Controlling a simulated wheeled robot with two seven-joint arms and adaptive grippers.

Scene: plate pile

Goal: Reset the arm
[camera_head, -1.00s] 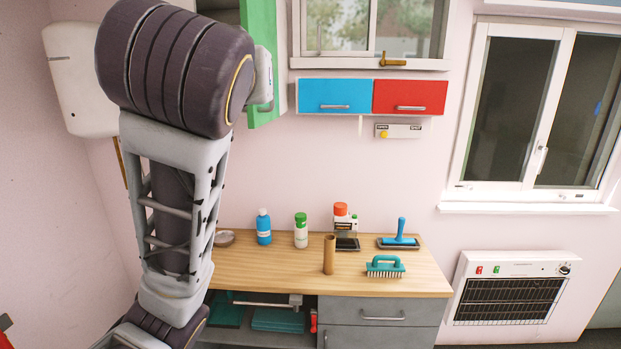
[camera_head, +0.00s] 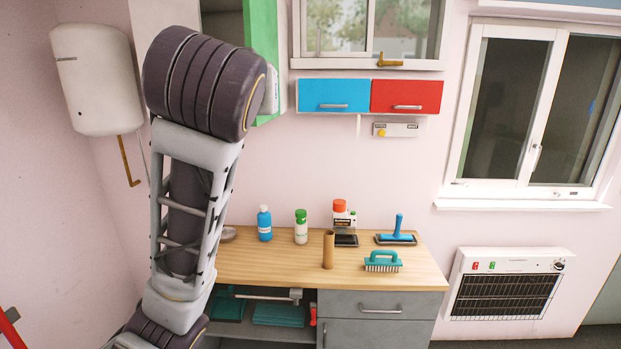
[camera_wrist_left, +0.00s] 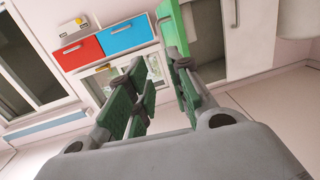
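My left arm (camera_head: 190,180) stands up on the left of the head view, with its dark ribbed joint high in front of the wall cabinet. Its gripper does not show in the head view. In the left wrist view my left gripper (camera_wrist_left: 165,95) is open, its green-padded fingers apart with nothing between them. It points up at the wall and cabinets, clear of them as far as I can tell. My right arm and gripper are not in view.
The wooden worktop (camera_head: 290,267) holds a blue bottle (camera_head: 265,225), a green-capped bottle (camera_head: 301,228), a brown tube (camera_head: 328,250), a teal brush (camera_head: 382,262) and other items. A green cabinet door (camera_head: 263,50) stands behind my arm. A white tank (camera_head: 97,80) hangs at left.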

